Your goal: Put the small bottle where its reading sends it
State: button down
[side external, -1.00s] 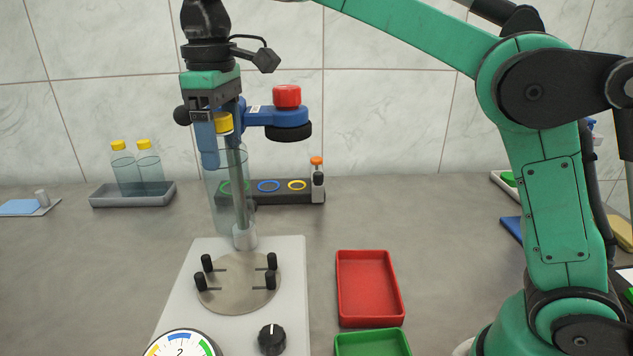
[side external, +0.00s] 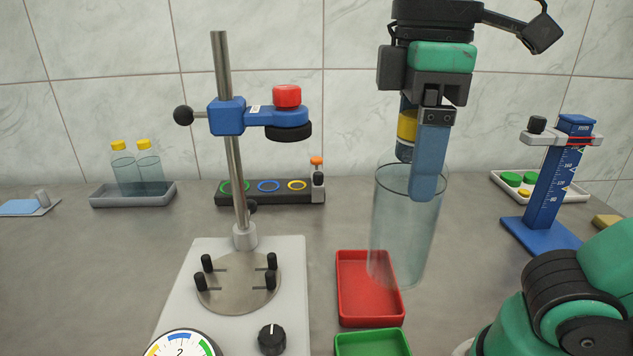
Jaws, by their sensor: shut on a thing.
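My gripper (side external: 417,155) is shut on a clear bottle (side external: 402,235) with a yellow cap (side external: 407,125). The bottle hangs upright, in front of part of the red tray (side external: 347,290) in the picture; its height above the table is hard to judge. The cap tester (side external: 210,265) has a round plate with several black pegs and is empty. Its dial (side external: 180,346) has coloured segments and a digit 2, but is cut off by the lower edge, and its needle is unclear. A green tray (side external: 372,344) lies at the bottom.
A blue clamp with a red knob (side external: 287,96) is on the tester's post. Behind stand a rack with green, blue and yellow rings (side external: 268,192) and a grey tray (side external: 105,199) with two capped bottles. At right are a blue height gauge (side external: 545,190) and a white cap tray (side external: 580,193).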

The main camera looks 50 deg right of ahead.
aim_at(401, 219)
notch_tip(401, 219, down, 18)
jog(key=shift+f, duration=0.4)
grip_release()
notch_tip(401, 219, up, 12)
jog(key=shift+f, duration=0.15)
jog(key=shift+w, duration=0.15)
jog(key=w+d+f+m+t, duration=0.5)
jog(key=w+f+m+t, duration=0.2)
jog(key=w, duration=0.3)
jog(key=shift+w+d+f, duration=0.4)
jog(key=shift+f, duration=0.5)
